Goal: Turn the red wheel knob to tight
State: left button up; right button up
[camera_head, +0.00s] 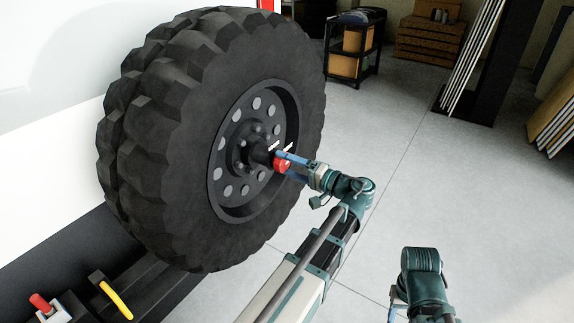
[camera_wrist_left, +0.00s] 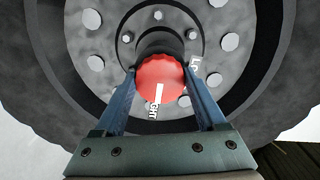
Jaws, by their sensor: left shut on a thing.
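The red wheel knob (camera_head: 281,163) sits at the hub of the big spare wheel (camera_head: 140,130). My left gripper (camera_head: 287,160) reaches it from the right and is shut on it. In the left wrist view the round red knob (camera_wrist_left: 160,72) is between the two blue fingers. A white line on its face points down toward partly visible white lettering ending in "GHT". Other white letters, starting "LO", show to the right, partly hidden by the right finger. My right arm (camera_head: 422,280) is at the lower right; its gripper is mostly out of frame.
The wheel stands against a white body panel (camera_head: 45,150). A small red handle (camera_head: 40,303) and a yellow handle (camera_head: 116,300) are at the lower left. A black cart (camera_head: 354,75) stands at the back.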

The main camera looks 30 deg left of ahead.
pick_arm(q)
jog(key=shift+m, duration=0.3)
jog(key=o, duration=1.3)
jog(key=d, duration=0.9)
jog(key=s+d, duration=0.1)
jog(key=d, duration=0.3)
jog(key=shift+d, duration=0.4)
